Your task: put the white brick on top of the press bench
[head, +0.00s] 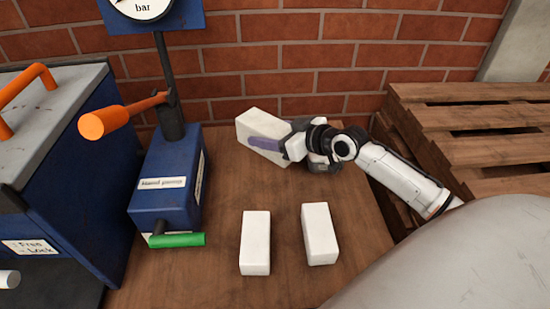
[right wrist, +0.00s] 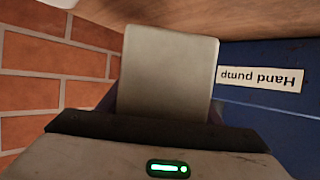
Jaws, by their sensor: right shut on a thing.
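My right gripper (head: 270,146) reaches in from the right and is shut on a white brick (head: 249,123) near the brick wall. The brick is tilted, its free end pointing left towards the hand pump. In the right wrist view the held brick (right wrist: 168,72) fills the middle, between the jaws. I cannot tell how far it is above the wooden bench top (head: 222,228). Two more white bricks stand on that top, one at the front middle (head: 255,243) and one to its right (head: 320,234). My left gripper is not in view.
The blue hand pump (head: 165,195), with orange and green handles and a gauge post, stands left of the bricks. A blue cabinet with a grey top (head: 55,110) is at far left. Wooden pallets (head: 475,130) are stacked at right. Bare wood lies between pump and bricks.

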